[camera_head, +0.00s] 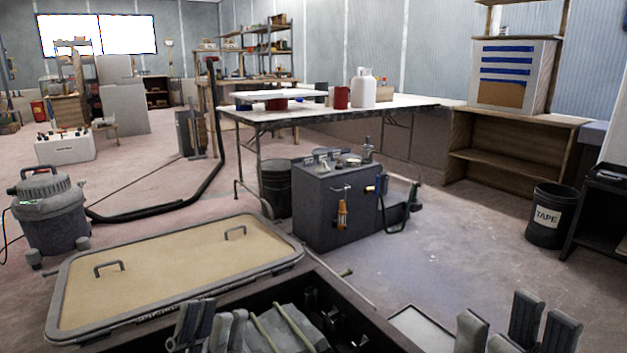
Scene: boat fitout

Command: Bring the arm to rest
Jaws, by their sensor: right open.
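My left gripper (212,326) shows at the bottom edge, left of centre, in front of the dark open hatch well. Its grey fingertips are close together in this view, and whether they are apart cannot be made out. My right gripper (510,328) shows at the bottom right over the floor. Its grey fingers stand apart with nothing seen between them, so it is open and empty. Both arms and the lower parts of both grippers are hidden below the picture edge.
A beige hatch lid (180,268) with two handles lies at left beside the open hatch well (345,300), which holds grey machinery. A grey machine box (325,208), a shop vacuum (48,222), a long table (400,103) and a TAPE bin (545,218) stand beyond.

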